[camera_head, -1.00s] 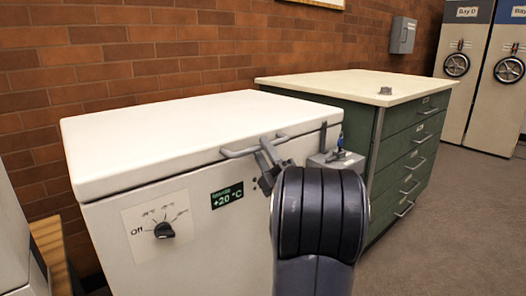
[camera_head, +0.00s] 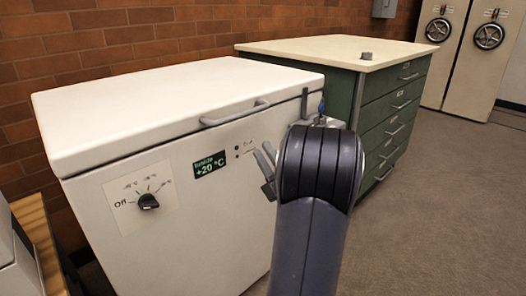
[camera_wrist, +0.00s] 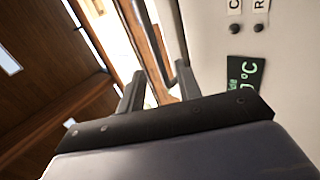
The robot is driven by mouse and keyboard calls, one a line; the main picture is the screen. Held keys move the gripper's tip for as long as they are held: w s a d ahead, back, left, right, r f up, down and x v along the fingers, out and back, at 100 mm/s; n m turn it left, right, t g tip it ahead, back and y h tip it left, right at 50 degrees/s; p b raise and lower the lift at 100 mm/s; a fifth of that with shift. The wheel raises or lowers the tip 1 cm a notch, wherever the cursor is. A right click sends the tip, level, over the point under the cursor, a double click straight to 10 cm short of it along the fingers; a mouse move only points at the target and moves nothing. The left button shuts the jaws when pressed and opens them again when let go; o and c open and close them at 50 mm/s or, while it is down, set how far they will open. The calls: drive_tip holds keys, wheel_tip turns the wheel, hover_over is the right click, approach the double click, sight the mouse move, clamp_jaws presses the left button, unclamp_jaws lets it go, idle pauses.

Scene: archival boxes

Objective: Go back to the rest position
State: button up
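My gripper (camera_head: 263,156) is in front of the white chest freezer (camera_head: 235,225), below and to the right of the grey handle (camera_head: 235,113) on its lid. The lid (camera_head: 175,98) is down. In the wrist view my gripper (camera_wrist: 158,92) has its two fingers apart with nothing seen between them. In the head view my dark arm hides part of the freezer's right front.
The freezer front has a dial (camera_head: 148,201) and a display (camera_head: 209,165) reading +20 °C. Open grey floor (camera_head: 450,200) lies to the right.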

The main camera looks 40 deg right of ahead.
sight(244, 114)
drive_tip(key=x, duration=1.1)
drive_tip(key=shift+s+r+b, duration=0.1)
drive_tip(key=shift+b, duration=0.25)
drive_tip(key=shift+r, duration=0.5)
drive_tip(key=shift+d, duration=0.1)
